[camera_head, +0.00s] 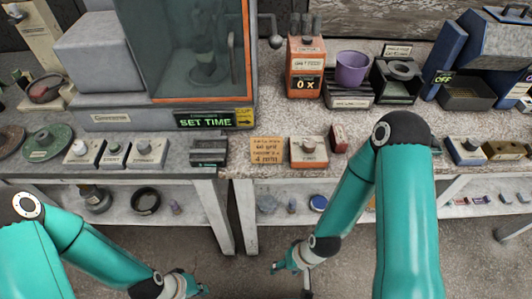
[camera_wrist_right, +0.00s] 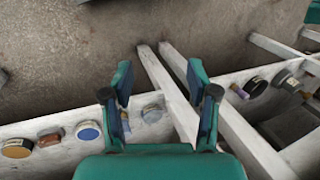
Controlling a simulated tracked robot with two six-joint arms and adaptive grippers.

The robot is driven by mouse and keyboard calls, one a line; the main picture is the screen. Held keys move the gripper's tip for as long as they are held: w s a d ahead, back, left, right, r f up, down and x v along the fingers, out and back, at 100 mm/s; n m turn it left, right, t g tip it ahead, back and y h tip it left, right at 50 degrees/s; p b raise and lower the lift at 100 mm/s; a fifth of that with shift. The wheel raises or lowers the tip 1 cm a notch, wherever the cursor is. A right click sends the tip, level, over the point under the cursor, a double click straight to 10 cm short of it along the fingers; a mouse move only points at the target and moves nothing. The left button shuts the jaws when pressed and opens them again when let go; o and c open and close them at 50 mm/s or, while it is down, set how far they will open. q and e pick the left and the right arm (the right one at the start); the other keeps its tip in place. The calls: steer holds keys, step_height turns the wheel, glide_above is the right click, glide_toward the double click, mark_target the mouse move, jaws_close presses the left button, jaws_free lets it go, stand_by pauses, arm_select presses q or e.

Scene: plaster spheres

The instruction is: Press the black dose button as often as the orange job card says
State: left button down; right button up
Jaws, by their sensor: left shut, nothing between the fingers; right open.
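The orange job card (camera_head: 267,150) lies at the front of the bench. Its small print is hard to read; the last line looks like "4 mins". An orange dispenser (camera_head: 304,68) stands behind it with a dark display reading "0 X". I cannot make out for sure which part is the black dose button. My left gripper (camera_head: 192,288) is shut and empty, low in front of the bench. My right gripper (camera_head: 283,266) is also below bench height, in front of the shelf. In the right wrist view it is open and empty (camera_wrist_right: 163,98).
A grey cabinet's panel (camera_head: 205,121) reads "SET TIME". A purple cup (camera_head: 352,69) stands right of the dispenser. The lower shelf (camera_head: 215,203) holds small jars.

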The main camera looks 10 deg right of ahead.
jaws_close()
stand_by(1.3)
